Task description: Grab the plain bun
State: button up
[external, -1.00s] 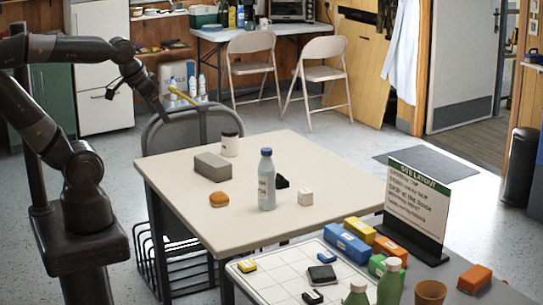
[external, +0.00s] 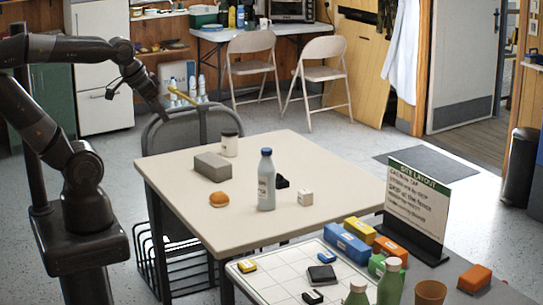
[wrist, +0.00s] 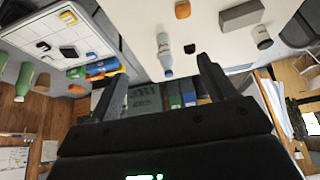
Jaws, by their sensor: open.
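The plain bun (external: 219,199), small, round and golden brown, sits on the cream table (external: 310,160) near its left edge, in front of a grey block. In the wrist view the bun (wrist: 182,9) shows at the top edge, partly cut off. My gripper (wrist: 154,76) is open and empty, its two dark fingers apart. It is up and away from the bun, beyond the table's left side; its fingers are hard to make out in the external view.
Near the bun stand the grey block (external: 213,167), a dark-lidded jar (external: 229,145), a blue-capped bottle (external: 266,182), a black item (external: 282,182) and a white cube (external: 305,197). A grey chair (external: 205,125) stands behind the table. A whiteboard table (external: 265,287) holds several items in front.

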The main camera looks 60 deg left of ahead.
jog(key=shift+w, duration=0.1)
jog(key=g, duration=0.6)
send_over(220, 193)
notch_tip(220, 193, down, 23)
notch_tip(220, 193, down, 12)
jog(key=shift+r, duration=0.1)
jog(key=shift+c, duration=0.5)
jog(key=c, duration=1)
jog(key=shift+r, duration=0.1)
